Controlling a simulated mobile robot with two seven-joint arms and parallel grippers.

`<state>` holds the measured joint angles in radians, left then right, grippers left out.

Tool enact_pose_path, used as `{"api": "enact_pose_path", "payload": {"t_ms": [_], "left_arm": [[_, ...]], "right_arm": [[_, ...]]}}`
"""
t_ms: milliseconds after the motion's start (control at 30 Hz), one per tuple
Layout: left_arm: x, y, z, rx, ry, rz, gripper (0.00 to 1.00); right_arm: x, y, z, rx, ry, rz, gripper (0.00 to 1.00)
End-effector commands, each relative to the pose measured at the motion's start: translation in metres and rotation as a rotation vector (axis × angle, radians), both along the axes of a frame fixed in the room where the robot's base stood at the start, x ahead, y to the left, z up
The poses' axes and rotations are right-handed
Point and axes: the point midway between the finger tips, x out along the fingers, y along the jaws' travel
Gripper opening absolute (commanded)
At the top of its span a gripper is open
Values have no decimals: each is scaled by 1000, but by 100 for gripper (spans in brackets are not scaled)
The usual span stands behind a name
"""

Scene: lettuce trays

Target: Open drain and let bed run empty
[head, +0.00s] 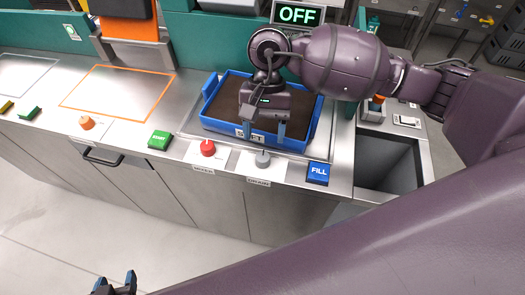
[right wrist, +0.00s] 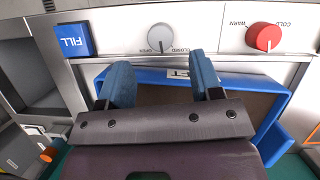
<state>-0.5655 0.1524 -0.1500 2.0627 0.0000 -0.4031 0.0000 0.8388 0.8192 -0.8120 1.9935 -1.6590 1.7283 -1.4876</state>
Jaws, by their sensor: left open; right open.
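The grey drain knob (head: 262,158) sits on a pale plate at the counter's front edge, labelled below. In the right wrist view the knob (right wrist: 160,37) has a thin mark and a "CLOSED" label beside it; its exact setting is hard to tell. My right gripper (head: 267,131) is open and empty over the front of the blue tray, its fingers pointing toward the knob without touching it. In the right wrist view its fingertips (right wrist: 160,63) spread either side of the knob's line. The blue tray (head: 212,118) holds a dark brown surface. My left gripper (head: 115,281) is open at bottom left.
A red knob (head: 208,148) marked cold and warm is left of the drain knob, and a blue FILL button (head: 318,173) is right. A green button (head: 159,140) is further left. The display (head: 298,15) reads OFF. An open bin (head: 391,163) is at right.

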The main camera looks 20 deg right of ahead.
Motion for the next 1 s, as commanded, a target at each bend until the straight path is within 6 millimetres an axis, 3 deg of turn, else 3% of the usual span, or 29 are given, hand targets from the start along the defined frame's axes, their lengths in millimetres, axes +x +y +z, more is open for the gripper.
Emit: {"api": "enact_pose_path", "payload": {"t_ms": [300, 767, 800, 1000], "left_arm": [[-1, 0, -4, -1, 6, 2, 59], [0, -2, -1, -8, 0, 6, 59], [0, -2, -1, -8, 0, 6, 59], [0, -2, -1, -7, 0, 5, 59]], "right_arm": [[-16, 8, -44, 0, 1, -2, 59], [-20, 10, -54, 0, -2, -1, 59], [-20, 10, -54, -1, -2, -1, 58], [-20, 10, -54, -1, -2, -1, 27]]}}
